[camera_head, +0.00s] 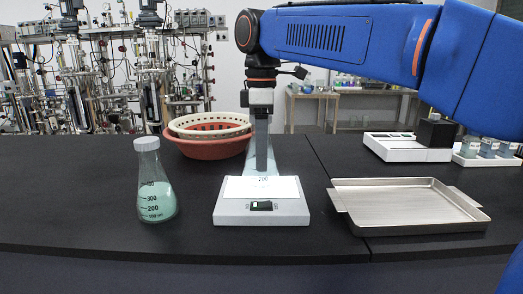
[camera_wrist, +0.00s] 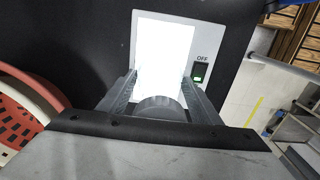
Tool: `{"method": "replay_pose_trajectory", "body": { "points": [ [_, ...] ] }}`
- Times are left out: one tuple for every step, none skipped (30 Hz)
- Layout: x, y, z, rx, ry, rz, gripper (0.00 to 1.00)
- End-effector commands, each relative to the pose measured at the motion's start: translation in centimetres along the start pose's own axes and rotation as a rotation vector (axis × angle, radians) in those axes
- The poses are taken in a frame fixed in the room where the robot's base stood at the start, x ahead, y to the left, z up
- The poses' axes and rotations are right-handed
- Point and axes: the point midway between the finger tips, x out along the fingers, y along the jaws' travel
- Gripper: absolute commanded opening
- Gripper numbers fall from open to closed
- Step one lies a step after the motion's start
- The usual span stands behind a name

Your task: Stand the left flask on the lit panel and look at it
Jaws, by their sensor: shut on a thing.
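My gripper (camera_head: 262,158) points down over the lit panel (camera_head: 232,187) and is shut on a clear flask (camera_head: 278,164). The flask's flared lower body shows behind the finger, with a 200 mark near the panel. The glare hides its base, so I cannot tell whether it touches the panel. In the wrist view, the flask's round grey cap (camera_wrist: 160,106) sits between the two fingers, with the bright panel (camera_wrist: 165,50) beyond. Another flask (camera_head: 155,190), white-capped with pale green liquid, stands upright on the bench to the left, apart from the panel.
A metal tray (camera_head: 410,222) lies right of the panel. Nested red and white baskets (camera_head: 205,147) stand behind it to the left. A white device (camera_head: 400,153) and a rack of jars (camera_head: 490,160) are at the back right. The bench between the left flask and the panel is clear.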

Motion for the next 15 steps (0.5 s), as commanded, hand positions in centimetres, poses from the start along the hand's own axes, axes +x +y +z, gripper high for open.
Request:
{"method": "replay_pose_trajectory", "body": {
  "points": [
    [0.06, -0.01, 0.01, 0.0, 0.0, 0.0, 0.2],
    [0.15, -0.01, 0.01, 0.0, 0.0, 0.0, 0.2],
    [0.15, 0.0, 0.0, 0.0, 0.0, 0.0, 0.68],
    [0.15, 0.0, 0.0, 0.0, 0.0, 0.0, 0.75],
    [0.15, 0.0, 0.0, 0.0, 0.0, 0.0, 0.77],
    [0.15, 0.0, 0.0, 0.0, 0.0, 0.0, 0.77],
    [0.14, 0.0, 0.0, 0.0, 0.0, 0.0, 0.77],
    [0.14, 0.0, 0.0, 0.0, 0.0, 0.0, 0.77],
    [0.14, 0.0, 0.0, 0.0, 0.0, 0.0, 0.77],
    [0.14, 0.0, 0.0, 0.0, 0.0, 0.0, 0.77],
    [0.14, 0.0, 0.0, 0.0, 0.0, 0.0, 0.77],
    [0.13, 0.0, 0.0, 0.0, 0.0, 0.0, 0.77],
    [0.1, 0.0, 0.0, 0.0, 0.0, 0.0, 0.77],
    [0.03, 0.0, 0.0, 0.0, 0.0, 0.0, 0.77],
    [-0.13, 0.01, -0.01, 0.0, 0.0, 0.0, 0.77]
  ]
}}
